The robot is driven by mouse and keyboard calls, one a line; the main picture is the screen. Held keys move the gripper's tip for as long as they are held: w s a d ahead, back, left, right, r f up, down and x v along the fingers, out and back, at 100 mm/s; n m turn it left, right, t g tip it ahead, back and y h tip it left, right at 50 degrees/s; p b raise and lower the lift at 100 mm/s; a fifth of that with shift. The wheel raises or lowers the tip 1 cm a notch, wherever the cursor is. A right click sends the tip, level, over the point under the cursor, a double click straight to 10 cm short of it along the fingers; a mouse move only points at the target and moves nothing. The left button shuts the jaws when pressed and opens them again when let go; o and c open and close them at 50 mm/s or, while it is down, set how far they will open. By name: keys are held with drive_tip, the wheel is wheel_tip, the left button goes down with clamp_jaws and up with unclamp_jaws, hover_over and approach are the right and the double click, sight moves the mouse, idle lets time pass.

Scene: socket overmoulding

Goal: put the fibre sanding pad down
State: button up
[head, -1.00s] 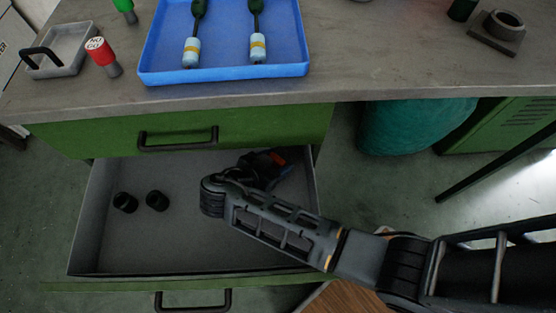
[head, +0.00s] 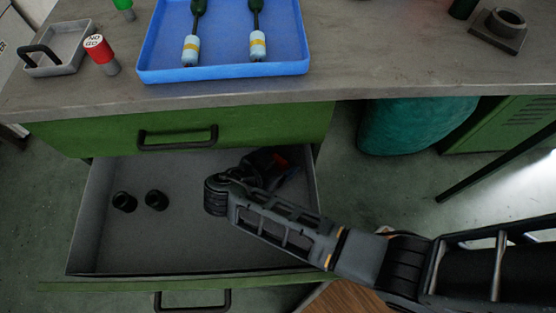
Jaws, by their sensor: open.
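My gripper (head: 277,170) is down inside the open drawer (head: 190,240), near its back right corner. My own arm and wrist hide much of it. The jaws are open. A small red-orange patch (head: 281,161) shows at the gripper's end; I cannot tell whether it is part of the gripper or of the fibre sanding pad. No other part that I could name as the pad shows, and the drawer floor under my wrist is hidden.
Two black cylindrical parts (head: 124,202) stand at the drawer's left. The worktop (head: 380,65) overhangs the drawer's back. The drawer's front middle is clear.

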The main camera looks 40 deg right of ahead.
drive_tip(key=shift+r, duration=0.2)
drive_tip(key=p+v, duration=0.1)
drive_tip(key=v, duration=1.1)
drive_tip(key=shift+f, duration=0.15)
